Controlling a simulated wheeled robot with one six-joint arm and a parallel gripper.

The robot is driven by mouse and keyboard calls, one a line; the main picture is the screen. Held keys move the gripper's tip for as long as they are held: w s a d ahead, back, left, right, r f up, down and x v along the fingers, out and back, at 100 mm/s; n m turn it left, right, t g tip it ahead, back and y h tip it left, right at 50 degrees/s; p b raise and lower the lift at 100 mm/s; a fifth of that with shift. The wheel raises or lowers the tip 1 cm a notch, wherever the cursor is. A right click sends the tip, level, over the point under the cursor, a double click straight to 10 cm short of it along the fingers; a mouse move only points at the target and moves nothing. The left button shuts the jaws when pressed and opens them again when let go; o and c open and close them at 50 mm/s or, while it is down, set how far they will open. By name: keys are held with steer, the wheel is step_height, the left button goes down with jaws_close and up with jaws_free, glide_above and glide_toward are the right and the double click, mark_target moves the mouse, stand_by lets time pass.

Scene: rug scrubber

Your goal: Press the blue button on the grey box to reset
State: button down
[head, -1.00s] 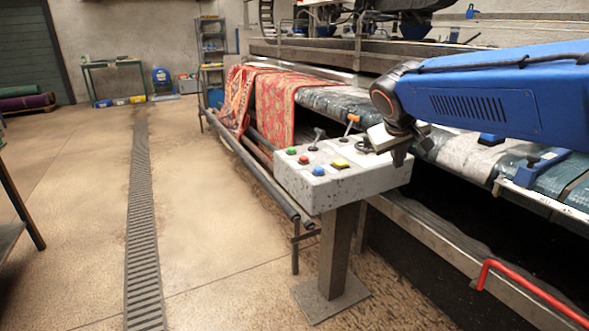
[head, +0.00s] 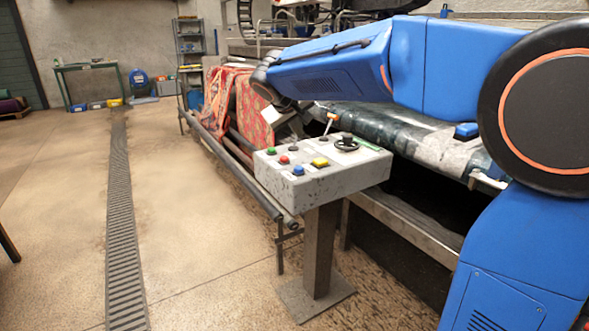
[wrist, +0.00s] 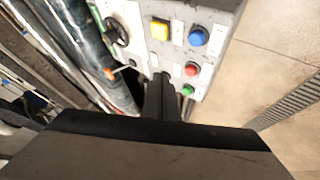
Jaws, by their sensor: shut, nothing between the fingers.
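The grey box (head: 330,188) stands on a post, with its buttons on top. The blue button (head: 298,170) is at the front edge of its top, left of the yellow button (head: 320,162). In the wrist view the blue button (wrist: 198,36) is at the upper right, uncovered. My gripper (wrist: 160,84) is shut and empty, pointing into view from below. Its tips are apart from the blue button, nearer the red button (wrist: 192,69) in the picture. In the head view my wrist is beyond the box's back left; the fingertips are hard to make out there.
Green (head: 271,150) and red buttons, an orange-tipped lever (head: 330,120) and a black knob (head: 347,142) share the panel. A red rug (head: 252,115) hangs behind. A metal rail (head: 235,165) runs left of the box. Open floor lies left.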

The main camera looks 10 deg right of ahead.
mark_target(297, 170)
steer(key=shift+f, duration=0.15)
steer(key=shift+f, duration=4.3)
steer(key=shift+f, duration=0.9)
steer(key=shift+r, duration=0.95)
steer(key=shift+r, duration=2.5)
